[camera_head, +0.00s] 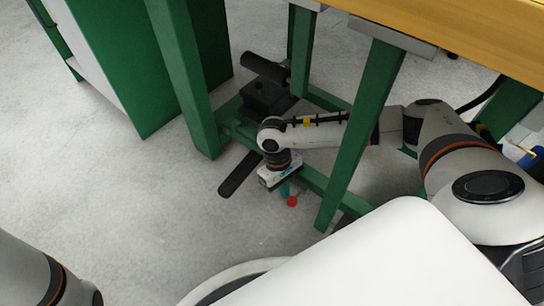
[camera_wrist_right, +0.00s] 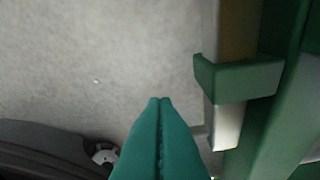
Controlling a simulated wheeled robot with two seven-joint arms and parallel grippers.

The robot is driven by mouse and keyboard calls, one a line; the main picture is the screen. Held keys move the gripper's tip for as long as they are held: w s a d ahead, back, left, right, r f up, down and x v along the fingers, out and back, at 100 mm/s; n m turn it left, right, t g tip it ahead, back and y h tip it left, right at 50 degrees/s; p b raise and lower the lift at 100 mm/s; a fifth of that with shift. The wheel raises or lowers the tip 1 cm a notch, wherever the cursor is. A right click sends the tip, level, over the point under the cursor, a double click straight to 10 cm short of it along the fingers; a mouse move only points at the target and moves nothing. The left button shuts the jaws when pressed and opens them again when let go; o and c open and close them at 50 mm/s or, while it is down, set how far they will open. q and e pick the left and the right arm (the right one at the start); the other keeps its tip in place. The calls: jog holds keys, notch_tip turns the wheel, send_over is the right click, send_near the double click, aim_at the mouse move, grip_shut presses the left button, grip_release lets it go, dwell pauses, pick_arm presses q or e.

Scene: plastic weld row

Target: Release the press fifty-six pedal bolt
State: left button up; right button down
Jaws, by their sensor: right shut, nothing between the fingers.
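My right gripper (camera_head: 287,188) reaches down under the bench, with its teal fingers shut and nothing between them. In the right wrist view the fingertips (camera_wrist_right: 160,101) are pressed together over the grey floor. A small red knob (camera_head: 292,201) shows just beside the fingertips in the head view; I cannot tell whether they touch it. It may be the bolt's end, but the bolt itself is not clearly seen. A long black pedal (camera_head: 240,174) lies low to the left of the gripper, partly hidden by my wrist. My left gripper is out of the head view.
A green bench leg (camera_head: 362,135) stands in front of my right forearm, and another leg (camera_head: 188,80) is at left. A black box (camera_head: 268,98) sits behind the arm. A green bracket (camera_wrist_right: 238,80) lies right of the fingers. Open floor (camera_head: 120,210) extends left.

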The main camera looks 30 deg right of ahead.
jog(key=shift+s, duration=0.2)
jog(key=p+v, duration=0.4)
jog(key=v, duration=0.3)
jog(key=shift+w+r+p, duration=0.2)
jog(key=shift+r+p, duration=0.05)
jog(key=shift+p, duration=0.05)
